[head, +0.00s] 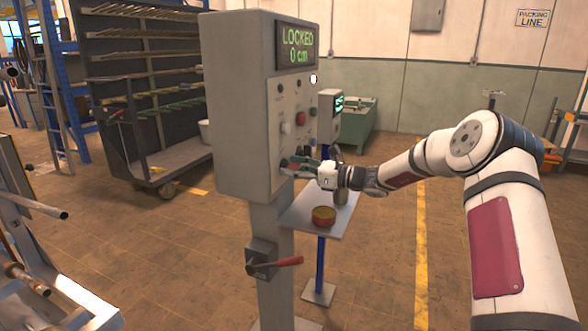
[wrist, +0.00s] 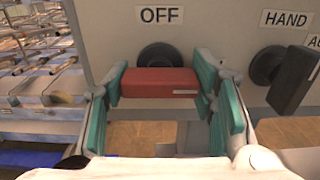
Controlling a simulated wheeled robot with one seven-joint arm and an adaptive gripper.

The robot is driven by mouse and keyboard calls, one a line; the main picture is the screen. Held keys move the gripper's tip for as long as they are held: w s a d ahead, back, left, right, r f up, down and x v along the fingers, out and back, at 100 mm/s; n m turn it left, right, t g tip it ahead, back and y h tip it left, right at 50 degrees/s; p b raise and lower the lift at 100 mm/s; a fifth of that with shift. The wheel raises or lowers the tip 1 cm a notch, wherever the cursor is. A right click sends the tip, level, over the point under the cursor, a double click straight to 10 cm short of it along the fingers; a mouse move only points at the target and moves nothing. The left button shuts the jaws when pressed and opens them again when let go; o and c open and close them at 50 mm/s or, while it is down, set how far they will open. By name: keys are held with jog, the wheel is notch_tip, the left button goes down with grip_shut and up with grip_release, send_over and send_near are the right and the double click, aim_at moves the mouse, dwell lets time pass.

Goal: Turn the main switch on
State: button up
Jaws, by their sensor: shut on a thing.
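The main switch (wrist: 158,83) shows in the wrist view as a red bar-shaped handle on a dark round base, lying level below an "OFF" label (wrist: 160,15). My gripper (wrist: 161,78) has its green-padded fingers on both ends of the handle and is shut on it. In the head view my gripper (head: 297,164) reaches the lower part of the grey control cabinet's front (head: 238,110).
A black knob (wrist: 288,75) by a "HAND" label is right of the switch. The cabinet's display (head: 297,46) reads "LOCKED 0 cm".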

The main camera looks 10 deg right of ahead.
jog(key=shift+f, duration=0.1)
jog(key=o, duration=1.2)
jog(key=shift+c, duration=0.2)
jog(key=shift+d, duration=0.1)
jog(key=v, duration=1.2)
